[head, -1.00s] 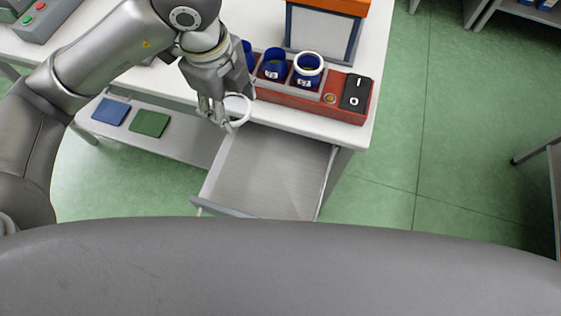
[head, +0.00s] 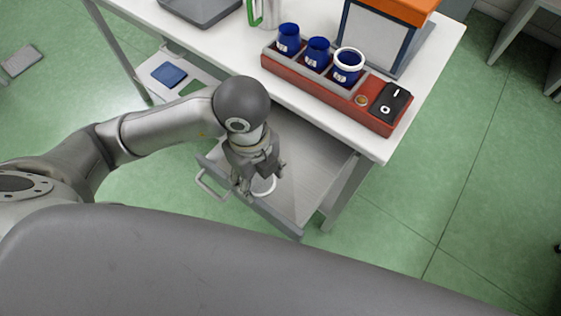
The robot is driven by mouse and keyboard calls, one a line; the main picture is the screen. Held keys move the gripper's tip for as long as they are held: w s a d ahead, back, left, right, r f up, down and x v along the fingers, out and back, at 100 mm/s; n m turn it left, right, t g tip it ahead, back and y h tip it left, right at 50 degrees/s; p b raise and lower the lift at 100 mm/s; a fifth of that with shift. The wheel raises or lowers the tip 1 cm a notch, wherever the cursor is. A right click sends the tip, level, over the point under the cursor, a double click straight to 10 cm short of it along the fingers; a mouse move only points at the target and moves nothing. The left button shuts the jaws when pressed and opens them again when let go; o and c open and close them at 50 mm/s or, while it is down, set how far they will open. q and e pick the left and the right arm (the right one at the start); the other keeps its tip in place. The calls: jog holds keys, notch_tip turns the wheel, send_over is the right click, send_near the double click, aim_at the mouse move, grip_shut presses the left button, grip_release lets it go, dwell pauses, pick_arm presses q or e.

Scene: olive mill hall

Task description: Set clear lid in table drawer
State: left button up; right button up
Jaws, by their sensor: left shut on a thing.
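The clear lid (head: 267,191) shows as a pale, see-through ring. My left gripper (head: 260,182) is shut on the lid and points down over the front part of the open drawer (head: 312,172). The grey drawer is pulled out from under the white table (head: 357,142), and its visible floor is bare. My wrist hides part of the drawer and of the lid. I cannot tell whether the lid touches the drawer floor. My right gripper is not in view.
On the table a red rack (head: 305,87) holds blue cups, one with a white rim (head: 349,62), and a black device (head: 390,101). An orange-topped unit (head: 390,20) stands behind. A shelf below holds a blue pad (head: 169,75). The drawer handle (head: 210,185) sticks out in front.

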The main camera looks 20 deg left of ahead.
pick_arm(q)
jog(key=w+f, duration=0.4)
jog(key=w, duration=0.1)
jog(key=w+f, duration=0.2)
jog(key=w, duration=0.1)
jog(key=shift+w+d+f+p, duration=0.2)
jog(key=shift+d+p, duration=0.15)
jog(key=shift+d, duration=0.05)
jog(key=shift+w+d+f, duration=0.1)
jog(key=shift+w+f, duration=0.45)
jog(key=shift+f, duration=0.15)
notch_tip(320, 180, down, 2)
jog(key=shift+f+p, duration=0.15)
jog(key=shift+p, duration=0.25)
jog(key=shift+f, duration=0.4)
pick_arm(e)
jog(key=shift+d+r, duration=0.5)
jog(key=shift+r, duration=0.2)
